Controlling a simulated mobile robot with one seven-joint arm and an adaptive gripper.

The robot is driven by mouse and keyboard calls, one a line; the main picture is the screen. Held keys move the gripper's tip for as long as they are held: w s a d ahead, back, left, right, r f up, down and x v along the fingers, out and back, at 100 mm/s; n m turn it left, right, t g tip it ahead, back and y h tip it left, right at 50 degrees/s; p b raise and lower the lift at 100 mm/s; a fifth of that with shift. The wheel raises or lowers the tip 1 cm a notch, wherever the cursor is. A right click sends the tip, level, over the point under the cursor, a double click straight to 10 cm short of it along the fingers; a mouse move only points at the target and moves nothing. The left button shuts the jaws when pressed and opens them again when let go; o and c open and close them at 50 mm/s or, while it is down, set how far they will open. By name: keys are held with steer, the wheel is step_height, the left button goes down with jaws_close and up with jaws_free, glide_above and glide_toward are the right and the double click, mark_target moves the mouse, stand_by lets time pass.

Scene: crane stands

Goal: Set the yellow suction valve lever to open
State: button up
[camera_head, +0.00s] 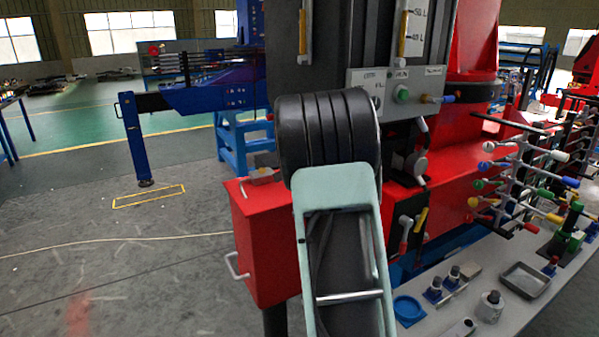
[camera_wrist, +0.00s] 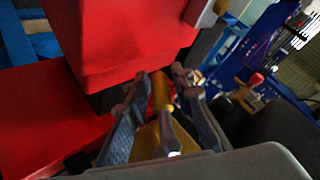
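In the wrist view a yellow lever (camera_wrist: 162,92) stands between the two fingers of my gripper (camera_wrist: 162,82). A finger is on each side of it, with narrow gaps, and firm contact does not show. A wider yellow part (camera_wrist: 148,142) and a silver piece (camera_wrist: 170,134) lie nearer the camera, between the fingers. In the head view my arm hides most of my gripper and the place it reaches. A yellow-handled lever (camera_head: 421,220) shows right of my arm, beside a red-handled lever (camera_head: 404,228); I cannot tell whether it is the one between my fingers.
A red tank (camera_head: 262,255) with a silver handle (camera_head: 235,268) stands left of my arm. A red block (camera_wrist: 125,35) is close to the fingers. At the right are a rack of coloured levers (camera_head: 520,180) and a bench (camera_head: 455,310) with small parts. Open floor lies left.

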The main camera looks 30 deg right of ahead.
steer(key=v, duration=1.1)
steer(key=shift+s+r, duration=0.2)
steer(key=shift+s, duration=0.05)
steer(key=shift+a, duration=0.1)
steer(key=shift+c, duration=0.5)
